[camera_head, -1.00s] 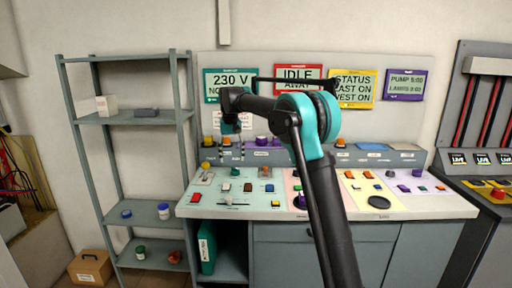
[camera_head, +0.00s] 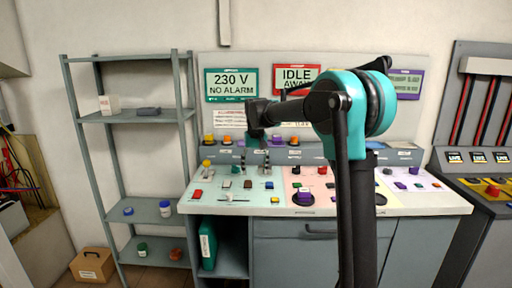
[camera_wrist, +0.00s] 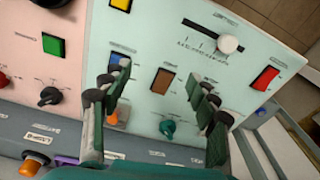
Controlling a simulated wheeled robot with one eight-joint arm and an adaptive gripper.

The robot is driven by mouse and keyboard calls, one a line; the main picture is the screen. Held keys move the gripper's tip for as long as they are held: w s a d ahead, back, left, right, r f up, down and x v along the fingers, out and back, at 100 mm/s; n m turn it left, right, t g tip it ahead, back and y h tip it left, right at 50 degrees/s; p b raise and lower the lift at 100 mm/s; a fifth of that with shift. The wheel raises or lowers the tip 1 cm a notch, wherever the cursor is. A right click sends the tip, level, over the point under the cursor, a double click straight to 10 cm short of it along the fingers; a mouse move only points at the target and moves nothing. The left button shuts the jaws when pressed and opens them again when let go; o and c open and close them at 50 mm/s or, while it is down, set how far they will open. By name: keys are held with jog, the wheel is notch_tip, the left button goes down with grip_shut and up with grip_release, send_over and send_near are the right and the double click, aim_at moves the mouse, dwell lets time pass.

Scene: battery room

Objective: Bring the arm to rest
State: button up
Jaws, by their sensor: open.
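My arm rises from the bottom right of the head view, with a large teal joint, and reaches left. My gripper (camera_head: 257,158) hangs fingers down over the left, pale green part of the control desk (camera_head: 235,206). In the wrist view, the gripper (camera_wrist: 155,105) is open, its fingers spread apart with nothing between them. Behind and below the fingers lie a brown rocker switch (camera_wrist: 162,81), a teal knob (camera_wrist: 167,128) and a slider with a white knob (camera_wrist: 228,43). The fingers appear to be above the panel; the exact gap cannot be told.
A grey shelf rack (camera_head: 93,150) stands left of the desk. A cabinet with red bars (camera_head: 487,110) stands at right. A cardboard box (camera_head: 92,265) is on the floor.

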jog(key=s+d+f+t, duration=0.1)
jog(key=s+d+f, duration=0.5)
jog(key=s, duration=0.5)
jog(key=s+d+f+m+t, duration=0.1)
jog(key=s+d+f, duration=0.6)
jog(key=s, duration=0.4)
jog(key=s+d+f+t, duration=0.1)
jog(key=s+d+f, duration=0.5)
jog(key=s, duration=0.5)
jog(key=shift+d+f+m, duration=0.15)
jog(key=shift+d+m, duration=0.1)
jog(key=shift+m, duration=0.05)
